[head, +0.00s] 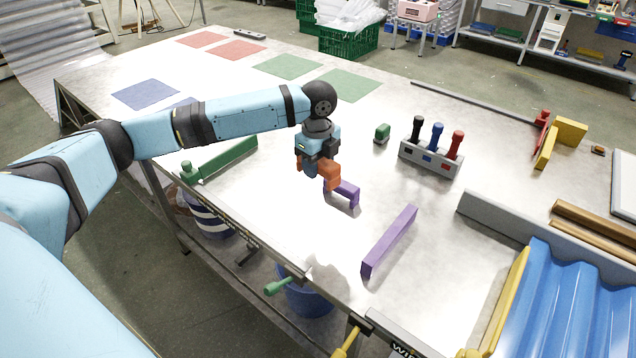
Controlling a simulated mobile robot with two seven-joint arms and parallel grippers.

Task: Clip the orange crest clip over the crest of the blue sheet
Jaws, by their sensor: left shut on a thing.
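My left gripper (316,168) is over the middle of the table, pointing down. It is shut on the orange crest clip (330,175), which shows at and below the fingertips. The fingers hide part of the clip. A small gap to the tabletop seems to be there, but I cannot tell its size. The blue corrugated sheet (580,300) lies at the lower right, well apart from the clip, with its crests running towards the near edge. Its right and near parts are cut off by the frame. My right gripper is not in view.
A short purple block (345,192) is just beside the clip, and a long purple bar (389,241) lies between clip and sheet. A grey rack (430,159) holds upright tools. A grey bar (490,219) and yellow strip (506,301) border the sheet. A green bar (228,159) lies left.

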